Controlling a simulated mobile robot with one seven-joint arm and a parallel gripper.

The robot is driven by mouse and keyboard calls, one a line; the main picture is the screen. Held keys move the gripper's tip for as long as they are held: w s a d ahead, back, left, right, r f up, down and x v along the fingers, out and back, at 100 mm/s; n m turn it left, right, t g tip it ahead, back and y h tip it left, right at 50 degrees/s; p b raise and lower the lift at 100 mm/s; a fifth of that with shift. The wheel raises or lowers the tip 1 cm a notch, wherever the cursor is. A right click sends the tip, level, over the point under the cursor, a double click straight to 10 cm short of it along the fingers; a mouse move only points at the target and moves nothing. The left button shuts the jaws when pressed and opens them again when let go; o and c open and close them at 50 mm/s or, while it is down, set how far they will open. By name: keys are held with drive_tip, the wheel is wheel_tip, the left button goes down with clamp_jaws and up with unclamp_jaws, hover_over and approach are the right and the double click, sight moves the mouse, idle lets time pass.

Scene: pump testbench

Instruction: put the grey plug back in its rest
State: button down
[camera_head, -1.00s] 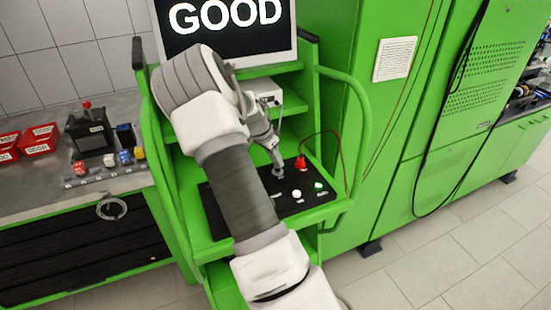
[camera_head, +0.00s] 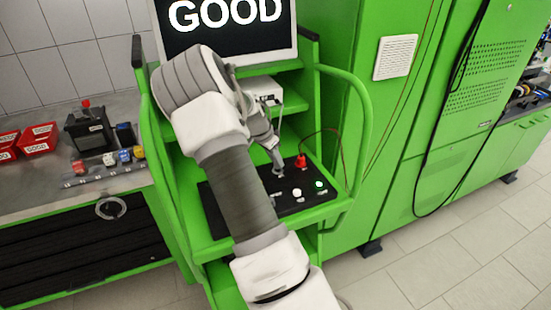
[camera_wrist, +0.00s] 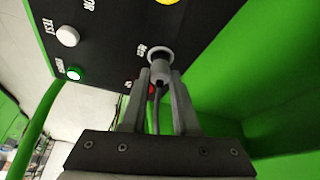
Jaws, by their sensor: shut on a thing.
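My gripper (camera_wrist: 160,82) is shut on the grey plug (camera_wrist: 160,70) in the wrist view, with a finger on either side of it. The plug's front end meets a light grey round seat (camera_wrist: 160,53) on the black panel. I cannot tell how deep the plug sits in it. A thin dark cable (camera_wrist: 155,112) runs back from the plug between the fingers. In the head view my gripper (camera_head: 279,170) is low over the black panel (camera_head: 255,205), and the plug is too small to make out clearly.
A red plug (camera_head: 301,161) with a red cable stands on the panel right of my gripper. A white button (camera_head: 297,192) and a lit green button (camera_head: 319,184) are nearby. A green tube frame (camera_head: 366,140) borders the right side. The screen (camera_head: 225,25) reads GOOD.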

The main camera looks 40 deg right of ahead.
drive_tip(key=shift+f+b, duration=0.5)
drive_tip(key=shift+f, duration=0.25)
drive_tip(key=shift+c, duration=0.9)
unclamp_jaws()
drive_tip(key=shift+r, duration=0.1)
drive_tip(key=shift+r+p, duration=2.25)
drive_tip(key=shift+r, duration=1.7)
